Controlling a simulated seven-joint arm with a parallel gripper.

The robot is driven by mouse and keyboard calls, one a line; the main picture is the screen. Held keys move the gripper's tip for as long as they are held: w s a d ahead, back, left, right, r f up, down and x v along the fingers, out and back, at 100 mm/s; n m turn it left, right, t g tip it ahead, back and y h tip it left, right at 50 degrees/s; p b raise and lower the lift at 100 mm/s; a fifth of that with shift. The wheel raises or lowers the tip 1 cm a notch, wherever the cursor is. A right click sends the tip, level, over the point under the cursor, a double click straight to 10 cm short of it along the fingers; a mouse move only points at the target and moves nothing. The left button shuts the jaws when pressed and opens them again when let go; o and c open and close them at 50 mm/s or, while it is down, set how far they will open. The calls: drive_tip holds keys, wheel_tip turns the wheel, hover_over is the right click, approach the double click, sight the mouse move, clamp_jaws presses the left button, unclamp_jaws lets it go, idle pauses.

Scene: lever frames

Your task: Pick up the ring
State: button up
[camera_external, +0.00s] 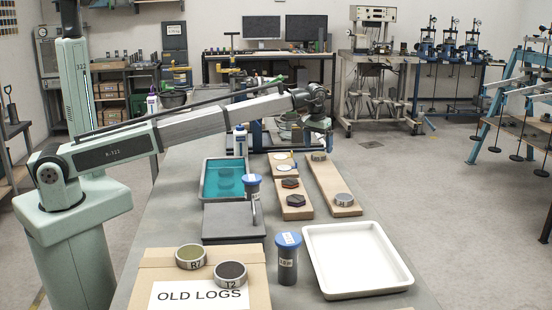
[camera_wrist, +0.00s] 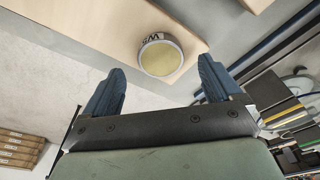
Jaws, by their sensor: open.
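In the wrist view a grey ring (camera_wrist: 160,56) with dark lettering and a yellowish middle lies on a pale wooden board (camera_wrist: 110,30), near its end. My gripper (camera_wrist: 161,72) is open and empty, its two blue fingers apart, with the ring beyond and between the tips. In the external view a similar ring (camera_external: 319,157) sits at the far end of the long right board (camera_external: 328,180), below the end of my arm. Other rings are a grey one (camera_external: 344,200) at that board's near end, and two labelled ones (camera_external: 191,257) (camera_external: 230,274) on a cardboard box.
The box (camera_external: 155,262) is marked OLD LOGS. A white tray (camera_external: 405,283) stands front right, beside a dark blue-lidded container (camera_external: 288,265). A teal tray (camera_external: 207,180), a grey block (camera_external: 222,222) and a shorter board (camera_external: 294,212) with dark hexagonal pieces stand left of the long board.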

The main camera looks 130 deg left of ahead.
sight(319, 154)
drive_tip(key=f, duration=0.3)
drive_tip(key=shift+a+f, duration=0.1)
drive_tip(key=shift+a, duration=0.2)
drive_tip(key=c, duration=1.3)
drive_tip(key=shift+o, duration=0.2)
